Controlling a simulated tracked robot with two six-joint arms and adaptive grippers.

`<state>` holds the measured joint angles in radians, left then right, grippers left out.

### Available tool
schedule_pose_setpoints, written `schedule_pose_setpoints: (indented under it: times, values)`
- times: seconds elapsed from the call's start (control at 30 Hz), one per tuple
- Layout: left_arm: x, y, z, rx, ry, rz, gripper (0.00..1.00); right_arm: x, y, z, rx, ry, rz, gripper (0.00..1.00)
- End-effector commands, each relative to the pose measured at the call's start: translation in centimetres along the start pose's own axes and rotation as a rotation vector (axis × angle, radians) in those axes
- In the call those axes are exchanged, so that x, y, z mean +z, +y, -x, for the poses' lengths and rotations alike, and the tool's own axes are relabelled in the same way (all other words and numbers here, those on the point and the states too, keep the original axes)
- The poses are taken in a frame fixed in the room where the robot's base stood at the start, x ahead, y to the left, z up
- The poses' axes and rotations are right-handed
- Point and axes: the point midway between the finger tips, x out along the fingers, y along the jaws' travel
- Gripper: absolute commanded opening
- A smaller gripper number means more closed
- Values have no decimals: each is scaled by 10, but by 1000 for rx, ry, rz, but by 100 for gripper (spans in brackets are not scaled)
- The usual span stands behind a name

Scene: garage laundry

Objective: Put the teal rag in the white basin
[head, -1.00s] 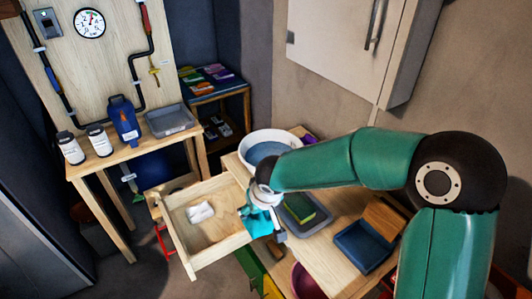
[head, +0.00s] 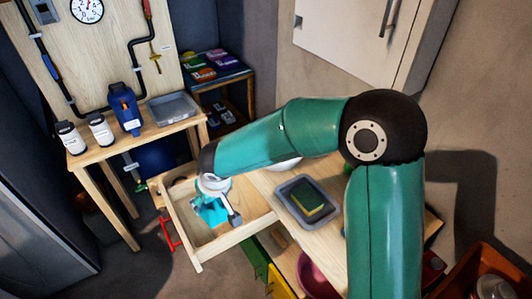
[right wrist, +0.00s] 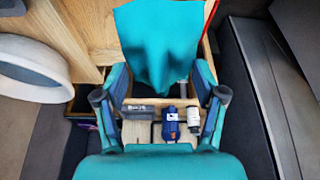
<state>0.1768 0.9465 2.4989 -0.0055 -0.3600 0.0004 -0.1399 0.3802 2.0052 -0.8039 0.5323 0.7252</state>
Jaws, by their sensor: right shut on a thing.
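The teal rag (head: 209,212) hangs from my right gripper (head: 222,192) over the open wooden drawer (head: 238,238). In the right wrist view the rag (right wrist: 158,42) spreads out beyond and between the two fingers of my right gripper (right wrist: 160,80). The white basin (head: 286,164) stands on the bench to the right of the rag, and my right arm hides most of it. Its white rim (right wrist: 32,78) shows at the left of the right wrist view, apart from the rag. My left gripper is in neither view.
A grey tray with a green and yellow sponge (head: 309,201) lies on the bench right of the drawer. A side table (head: 150,140) at the left holds white bottles, a blue jug and a grey tray (head: 173,107). A wall cabinet (head: 350,40) hangs behind.

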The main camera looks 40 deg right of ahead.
Motion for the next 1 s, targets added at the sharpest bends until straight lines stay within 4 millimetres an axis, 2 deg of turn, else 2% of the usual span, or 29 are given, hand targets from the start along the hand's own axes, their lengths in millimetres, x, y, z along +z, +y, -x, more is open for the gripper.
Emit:
schedule_pose_setpoints:
  times: [0.4,0.57,0.67,0.77,0.9,1.0]
  values:
    - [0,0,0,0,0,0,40,0,-1,0,2,0,-2,30]
    - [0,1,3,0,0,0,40,-14,10,0,9,1,-20,30]
    - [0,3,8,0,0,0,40,-37,29,-1,18,2,-45,30]
    - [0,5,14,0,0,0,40,-67,57,-2,32,3,-78,30]
    - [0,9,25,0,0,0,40,-110,112,-3,51,1,-129,30]
    - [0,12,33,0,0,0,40,-135,155,-3,63,0,-155,30]
